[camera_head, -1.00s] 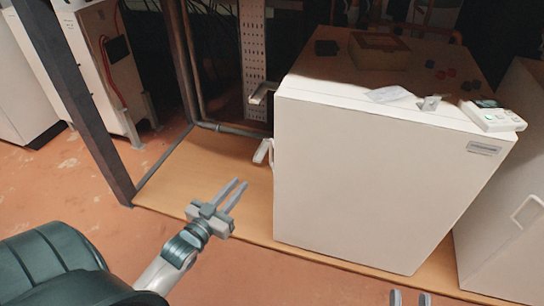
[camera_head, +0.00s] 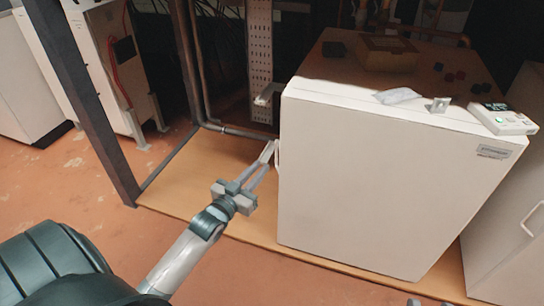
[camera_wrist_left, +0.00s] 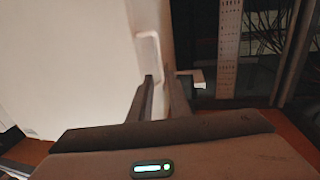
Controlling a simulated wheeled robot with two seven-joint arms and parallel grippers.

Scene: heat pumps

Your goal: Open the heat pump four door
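The white heat pump (camera_head: 385,185) has a large flat front door with a small label at its upper right. A pale handle (camera_head: 278,153) stands on its left edge; it also shows in the left wrist view (camera_wrist_left: 150,58). My left gripper (camera_head: 270,152) is open, its fingertips at the handle. In the left wrist view the two fingers (camera_wrist_left: 160,76) are apart, with the handle's lower end close to the tips; I cannot tell whether they touch it. The door looks shut. Only the fingertips of my right gripper (camera_head: 430,303) show at the bottom edge, spread apart.
Another white unit (camera_head: 508,235) with a handle stands at right. A dark post (camera_head: 85,105) rises at left. The wooden base (camera_head: 185,178) left of the unit is bare.

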